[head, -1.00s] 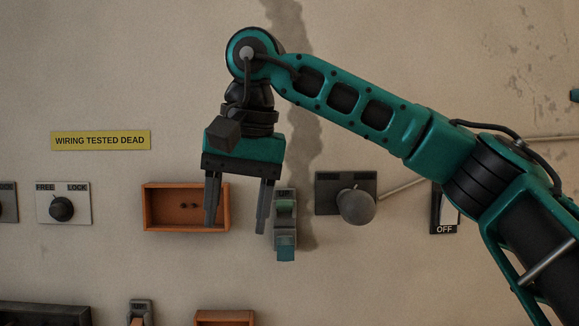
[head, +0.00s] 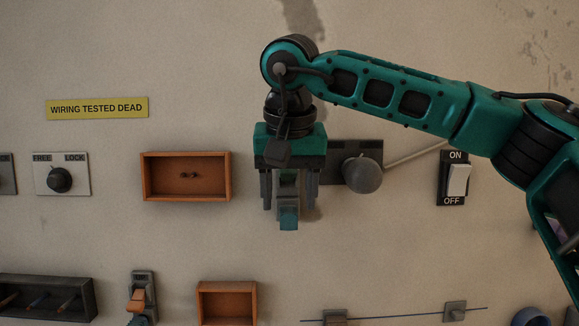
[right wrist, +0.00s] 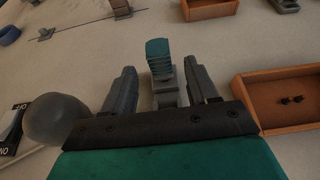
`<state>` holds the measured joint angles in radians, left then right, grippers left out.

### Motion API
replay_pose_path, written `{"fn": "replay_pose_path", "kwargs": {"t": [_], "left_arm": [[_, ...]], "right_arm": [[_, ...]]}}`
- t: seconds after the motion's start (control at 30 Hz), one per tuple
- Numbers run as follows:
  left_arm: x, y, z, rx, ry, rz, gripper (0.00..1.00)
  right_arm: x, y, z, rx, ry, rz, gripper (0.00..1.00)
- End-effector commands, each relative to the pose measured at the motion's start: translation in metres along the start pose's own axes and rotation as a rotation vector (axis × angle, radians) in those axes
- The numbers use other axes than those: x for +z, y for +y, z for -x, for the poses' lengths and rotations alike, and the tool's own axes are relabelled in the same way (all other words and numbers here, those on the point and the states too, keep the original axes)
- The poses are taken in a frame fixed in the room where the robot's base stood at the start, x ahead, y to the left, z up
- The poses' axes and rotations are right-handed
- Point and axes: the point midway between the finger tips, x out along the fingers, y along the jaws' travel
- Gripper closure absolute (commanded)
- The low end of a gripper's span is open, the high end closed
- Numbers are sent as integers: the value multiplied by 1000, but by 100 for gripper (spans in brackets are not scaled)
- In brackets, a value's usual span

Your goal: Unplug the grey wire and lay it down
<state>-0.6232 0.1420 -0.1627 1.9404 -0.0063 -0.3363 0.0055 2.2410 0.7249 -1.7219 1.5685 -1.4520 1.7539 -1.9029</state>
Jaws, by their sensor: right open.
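I cannot pick out a grey wire for certain in either view. A grey clip-like fitting (head: 286,182) with a teal end (head: 289,218) is on the wall, and it also shows in the right wrist view (right wrist: 160,60). My right gripper (head: 288,203) is open, with one finger on each side of this fitting. In the right wrist view, gaps show between the fitting and both fingers (right wrist: 158,75). The gripper body hides the top of the fitting in the head view. My left gripper is not in view.
An orange box (head: 147,178) with two dark pins is left of the gripper. A round grey knob (head: 362,175) with a rod is close on the right, then an ON/OFF switch (head: 458,180). A thin blue wire (head: 400,316) runs along the bottom right.

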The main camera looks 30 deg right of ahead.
Motion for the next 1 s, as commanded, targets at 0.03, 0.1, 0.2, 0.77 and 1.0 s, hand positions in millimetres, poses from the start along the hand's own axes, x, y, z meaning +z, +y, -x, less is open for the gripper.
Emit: {"fn": "replay_pose_path", "kwargs": {"t": [0.03,0.1,0.2,0.77,1.0], "left_arm": [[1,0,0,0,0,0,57],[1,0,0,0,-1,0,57],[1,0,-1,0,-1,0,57],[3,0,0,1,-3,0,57],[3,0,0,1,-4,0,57]], "right_arm": [[0,0,-7,1,-1,-1,42],[0,0,-13,0,-1,0,42],[0,0,-19,0,0,0,42],[0,0,-21,-1,0,0,64],[0,0,-21,-1,0,0,86]]}}
